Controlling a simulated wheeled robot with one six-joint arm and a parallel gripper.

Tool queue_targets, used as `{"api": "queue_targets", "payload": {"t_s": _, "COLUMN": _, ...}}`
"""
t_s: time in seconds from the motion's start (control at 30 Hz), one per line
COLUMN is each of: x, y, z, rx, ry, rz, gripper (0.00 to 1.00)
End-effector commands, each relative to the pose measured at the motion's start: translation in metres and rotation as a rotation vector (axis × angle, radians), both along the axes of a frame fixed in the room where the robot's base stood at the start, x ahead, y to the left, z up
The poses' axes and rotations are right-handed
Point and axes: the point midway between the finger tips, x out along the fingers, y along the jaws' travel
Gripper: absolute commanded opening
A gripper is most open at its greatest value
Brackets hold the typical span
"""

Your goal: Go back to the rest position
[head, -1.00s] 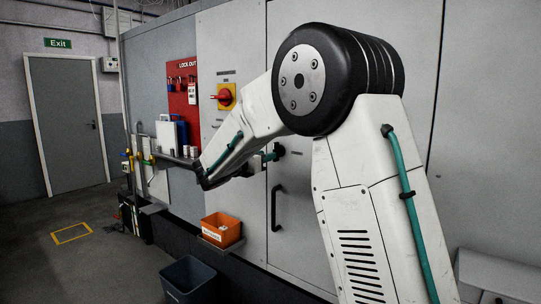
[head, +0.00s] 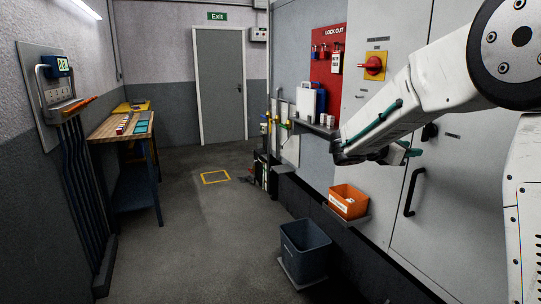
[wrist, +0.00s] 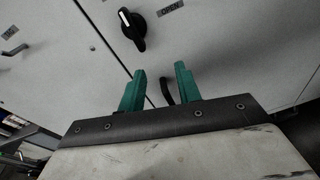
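In the head view my white arm reaches in from the right, and my gripper (head: 408,152) is partly hidden behind the wrist link, in front of the cabinet doors (head: 455,185). A black rotary knob (wrist: 132,28) with a white mark sits on the cabinet beyond the fingers, beside an "OPEN" label (wrist: 170,8).
An orange bin (head: 348,200) sits on a low ledge below my arm. A dark bin (head: 305,250) stands on the floor. A wooden bench (head: 120,128) stands left. The middle floor is clear.

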Motion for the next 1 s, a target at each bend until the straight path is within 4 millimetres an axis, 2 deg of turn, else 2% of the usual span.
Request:
{"api": "queue_targets", "payload": {"t_s": 0.03, "x": -0.018, "y": -0.001, "z": -0.017, "rx": 0.081, "ry": -0.035, "rz": -0.049, "gripper": 0.34}}
{"api": "queue_targets", "payload": {"t_s": 0.1, "x": -0.049, "y": -0.001, "z": -0.033, "rx": 0.211, "ry": -0.112, "rz": -0.139, "gripper": 0.34}}
{"api": "queue_targets", "payload": {"t_s": 0.17, "x": -0.081, "y": 0.002, "z": -0.045, "rx": 0.322, "ry": -0.185, "rz": -0.229, "gripper": 0.34}}
{"api": "queue_targets", "payload": {"t_s": 0.27, "x": -0.138, "y": 0.012, "z": -0.06, "rx": 0.51, "ry": -0.316, "rz": -0.403, "gripper": 0.34}}
{"api": "queue_targets", "payload": {"t_s": 0.4, "x": -0.219, "y": 0.039, "z": -0.077, "rx": 0.754, "ry": -0.504, "rz": -0.668, "gripper": 0.34}}
{"api": "queue_targets", "payload": {"t_s": 0.6, "x": -0.313, "y": 0.092, "z": -0.093, "rx": 1.051, "ry": -0.721, "rz": -1.03, "gripper": 0.34}}
{"api": "queue_targets", "payload": {"t_s": 0.7, "x": -0.35, "y": 0.118, "z": -0.097, "rx": 1.179, "ry": -0.796, "rz": -1.182, "gripper": 0.34}}
{"api": "queue_targets", "payload": {"t_s": 0.8, "x": -0.377, "y": 0.139, "z": -0.099, "rx": 1.29, "ry": -0.846, "rz": -1.286, "gripper": 0.34}}
{"api": "queue_targets", "payload": {"t_s": 0.9, "x": -0.396, "y": 0.151, "z": -0.098, "rx": 1.375, "ry": -0.871, "rz": -1.325, "gripper": 0.34}}
{"api": "queue_targets", "payload": {"t_s": 1.0, "x": -0.405, "y": 0.153, "z": -0.094, "rx": 1.418, "ry": -0.899, "rz": -1.315, "gripper": 0.34}}
